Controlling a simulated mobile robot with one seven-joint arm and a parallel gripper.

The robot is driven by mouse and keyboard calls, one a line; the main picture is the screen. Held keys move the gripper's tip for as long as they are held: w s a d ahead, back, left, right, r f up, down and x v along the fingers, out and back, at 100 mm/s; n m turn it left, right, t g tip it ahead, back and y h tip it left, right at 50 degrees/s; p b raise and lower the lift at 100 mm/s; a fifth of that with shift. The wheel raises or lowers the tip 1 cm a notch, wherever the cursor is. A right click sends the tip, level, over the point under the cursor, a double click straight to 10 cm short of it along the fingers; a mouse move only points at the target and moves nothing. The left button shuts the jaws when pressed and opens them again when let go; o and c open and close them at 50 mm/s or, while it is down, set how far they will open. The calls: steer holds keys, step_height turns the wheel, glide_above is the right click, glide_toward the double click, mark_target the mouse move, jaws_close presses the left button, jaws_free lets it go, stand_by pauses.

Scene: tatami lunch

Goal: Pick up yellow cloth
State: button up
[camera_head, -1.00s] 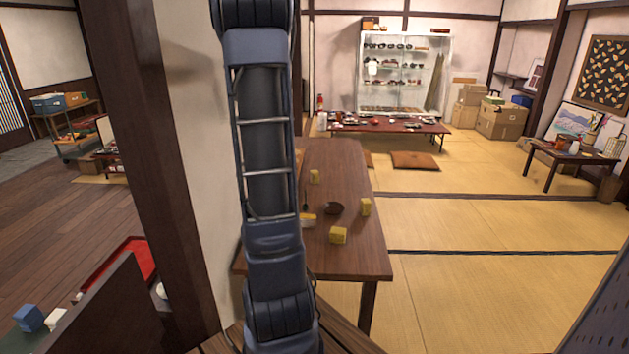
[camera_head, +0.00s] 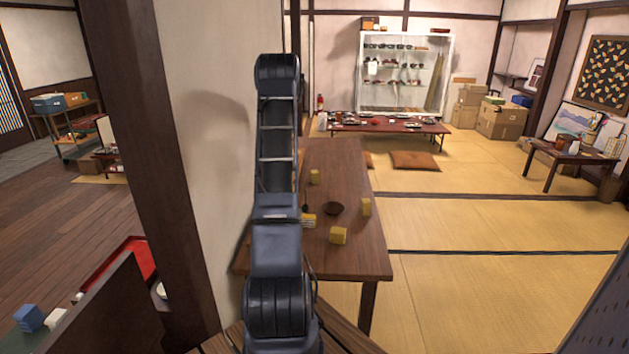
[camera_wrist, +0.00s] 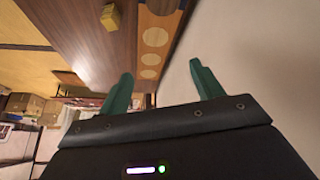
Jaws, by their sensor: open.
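Several small yellow block-shaped items stand on the brown wooden table (camera_head: 345,258): a near one (camera_head: 338,235), a right one (camera_head: 366,206), a far one (camera_head: 314,176) and one partly behind my arm (camera_head: 310,221). I cannot tell which, if any, is the yellow cloth. One yellow item (camera_wrist: 111,16) shows at the top of the wrist view. My gripper (camera_wrist: 161,72) has its two green fingers wide apart with nothing between them. It is apart from the yellow item. The head view shows my arm but not clearly the gripper.
A dark bowl (camera_head: 333,208) sits among the yellow items. A wall (camera_head: 213,150) and a dark post (camera_head: 160,130) stand close left of my arm. Pale round shapes (camera_wrist: 154,37) lie along the table in the wrist view. Open tatami (camera_head: 480,280) lies right.

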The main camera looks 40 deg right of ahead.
steer(key=d+f, duration=0.8)
steer(key=d, duration=0.1)
steer(key=h, duration=0.1)
glide_toward(314, 172)
steer(key=shift+x, duration=3.65)
steer(key=shift+w+d+f, duration=0.45)
steer(key=shift+d+f, duration=0.05)
steer(key=shift+f, duration=0.1)
steer(key=shift+c, duration=0.5)
steer(key=c, duration=1.3)
step_height(314, 172, up, 20)
steer(key=shift+c, duration=0.2)
